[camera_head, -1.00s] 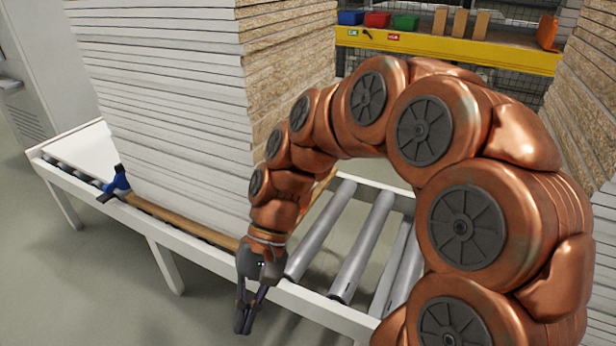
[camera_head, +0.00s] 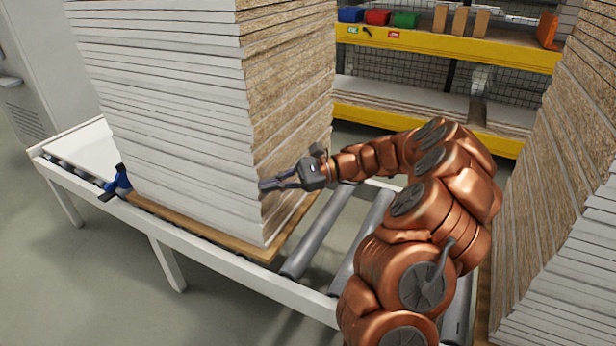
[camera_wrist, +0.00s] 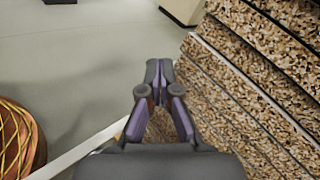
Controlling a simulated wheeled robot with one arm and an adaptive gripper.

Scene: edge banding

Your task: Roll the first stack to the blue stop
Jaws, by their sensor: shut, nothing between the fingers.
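The first stack (camera_head: 175,110) is a tall pile of white-faced boards with chipboard edges. It stands on a thin brown base board (camera_head: 200,234) on the roller conveyor (camera_head: 322,232). The blue stop (camera_head: 118,180) sits on the conveyor's front rail, close to the stack's left end. My gripper (camera_head: 264,186) is shut and empty, at the stack's near right corner, pointing left. In the wrist view the shut fingers (camera_wrist: 158,72) lie beside the chipboard edges of the stack (camera_wrist: 235,85). I cannot tell whether they touch it.
A second board stack (camera_head: 560,180) stands on the right, beside my arm. Behind, a yellow-edged shelf (camera_head: 450,52) holds blue, red and green bins (camera_head: 377,17). Bare rollers lie between the two stacks. Open floor (camera_head: 90,270) lies in front of the conveyor.

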